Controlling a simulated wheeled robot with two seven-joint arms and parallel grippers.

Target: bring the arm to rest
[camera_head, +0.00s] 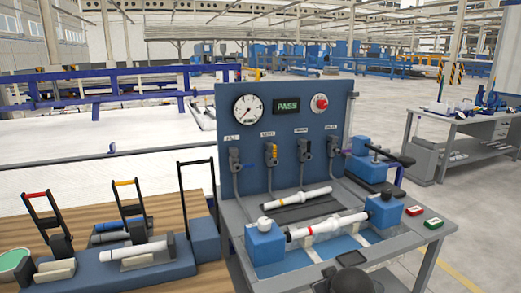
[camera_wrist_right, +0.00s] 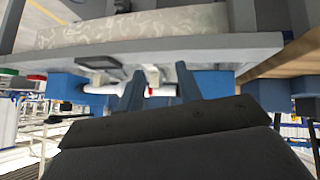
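My right gripper (camera_wrist_right: 160,85) shows in the right wrist view with its two fingers apart and nothing gripped between them. Beyond the fingers, a white pipe with a red band (camera_wrist_right: 163,91) lies across the view at the test bench. In the head view this pipe (camera_head: 327,226) rests between two blue clamp blocks, the left one (camera_head: 265,242) and the right one (camera_head: 385,209). A dark rounded part of my right arm (camera_head: 350,279) shows at the bottom edge, in front of the bench. My left gripper is out of view.
The bench (camera_head: 382,247) has a blue gauge panel (camera_head: 285,125) reading PASS. A second white pipe (camera_head: 297,198) lies behind the clamped one. Green (camera_head: 433,222) and red (camera_head: 414,211) buttons sit at right. A wooden table (camera_head: 88,221) at left holds blue racks with pipes and upright handles.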

